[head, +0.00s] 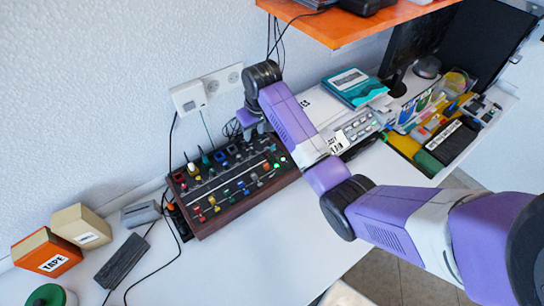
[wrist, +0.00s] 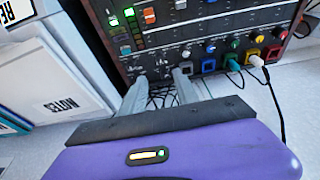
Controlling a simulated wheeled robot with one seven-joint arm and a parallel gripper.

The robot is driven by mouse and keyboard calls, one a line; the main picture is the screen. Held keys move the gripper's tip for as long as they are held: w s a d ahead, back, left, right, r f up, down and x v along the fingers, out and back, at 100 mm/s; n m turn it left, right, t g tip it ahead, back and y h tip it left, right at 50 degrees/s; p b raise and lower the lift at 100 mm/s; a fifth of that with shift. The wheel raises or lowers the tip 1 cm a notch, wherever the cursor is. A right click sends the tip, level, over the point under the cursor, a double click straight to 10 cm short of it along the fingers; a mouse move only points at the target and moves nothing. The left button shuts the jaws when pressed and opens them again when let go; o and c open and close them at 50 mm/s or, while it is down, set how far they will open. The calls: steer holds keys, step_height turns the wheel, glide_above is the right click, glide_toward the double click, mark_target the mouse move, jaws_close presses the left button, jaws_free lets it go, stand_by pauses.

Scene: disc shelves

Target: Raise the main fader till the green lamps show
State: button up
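The mixer (head: 238,190) is a dark panel in a wooden case on the white desk, with coloured caps and knobs in the head view. It also shows in the wrist view (wrist: 205,35), where my gripper (wrist: 160,82) is at its edge, beside the jacks. The fingers are apart with nothing held between them. Green lights (wrist: 121,16) and orange-red caps (wrist: 150,15) show at the upper left of the wrist view. I cannot tell which cap is the main fader. In the head view my gripper (head: 252,127) is over the mixer's back right corner.
Cables (wrist: 262,82) run from the jacks, close to my fingers. An orange shelf (head: 345,24) overhangs the back. A tape box (head: 46,254) stands at the left, and a teal book (head: 355,87) lies to the right. The desk in front of the mixer is clear.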

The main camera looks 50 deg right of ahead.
mark_target(266, 165)
steer(key=s+g, duration=0.1)
steer(key=s, duration=0.1)
steer(key=s+a+f+g, duration=0.1)
steer(key=s, duration=0.1)
steer(key=s+f+y, duration=0.1)
steer(key=shift+s+a+f+g, duration=0.15)
steer(key=shift+s+a+g, duration=0.1)
steer(key=shift+s+g, duration=0.15)
steer(key=shift+s+f, duration=0.15)
steer(key=shift+f, duration=0.1)
step_height(266, 165, down, 7)
steer(key=shift+a+f+p, duration=0.1)
steer(key=shift+f+p, duration=0.05)
steer(key=shift+p, duration=0.25)
jaws_close()
stand_by(0.6)
